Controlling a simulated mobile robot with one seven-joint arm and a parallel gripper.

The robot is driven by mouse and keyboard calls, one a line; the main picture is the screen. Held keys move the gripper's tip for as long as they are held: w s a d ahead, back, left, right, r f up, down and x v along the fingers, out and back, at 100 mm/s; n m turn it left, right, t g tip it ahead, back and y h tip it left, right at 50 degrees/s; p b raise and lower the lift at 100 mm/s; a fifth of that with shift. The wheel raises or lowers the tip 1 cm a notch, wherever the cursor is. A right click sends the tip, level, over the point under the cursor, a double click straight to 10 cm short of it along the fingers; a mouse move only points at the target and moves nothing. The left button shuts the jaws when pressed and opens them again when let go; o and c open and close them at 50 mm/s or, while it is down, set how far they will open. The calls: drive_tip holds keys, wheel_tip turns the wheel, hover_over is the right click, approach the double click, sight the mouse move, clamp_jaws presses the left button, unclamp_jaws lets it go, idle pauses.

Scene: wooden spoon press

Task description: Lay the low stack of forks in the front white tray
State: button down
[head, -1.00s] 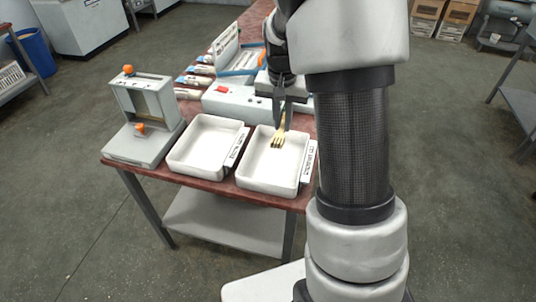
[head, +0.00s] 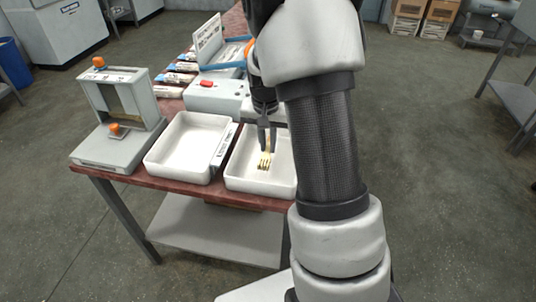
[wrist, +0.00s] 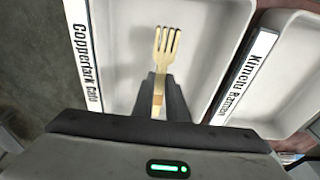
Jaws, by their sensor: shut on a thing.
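My gripper (head: 267,147) is shut on the handle end of a pale wooden fork stack (head: 265,161), tines pointing away from the fingers. It is inside the outline of the right-hand white tray (head: 250,187), the one labelled Copperlark Cafe in the wrist view (wrist: 88,70). In the wrist view the fork stack (wrist: 166,55) lies between the fingers (wrist: 160,100) over the tray's bare floor. I cannot tell whether the tines touch the floor, or how many forks are held. My arm hides the tray's right side in the head view.
A second white tray (head: 160,163), labelled Kimetu Ramen (wrist: 245,75), stands empty to the left. A grey press with orange knobs (head: 118,120) is at the far left. A grey box with a red button (head: 215,95) and wrapped packs (head: 178,78) are behind.

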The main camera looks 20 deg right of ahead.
sight(268, 148)
drive_tip(key=shift+f+b, duration=0.3)
drive_tip(key=shift+f, duration=1.5)
drive_tip(key=shift+f, duration=0.1)
drive_tip(key=c, duration=1.8)
unclamp_jaws()
drive_tip(key=shift+o, duration=0.2)
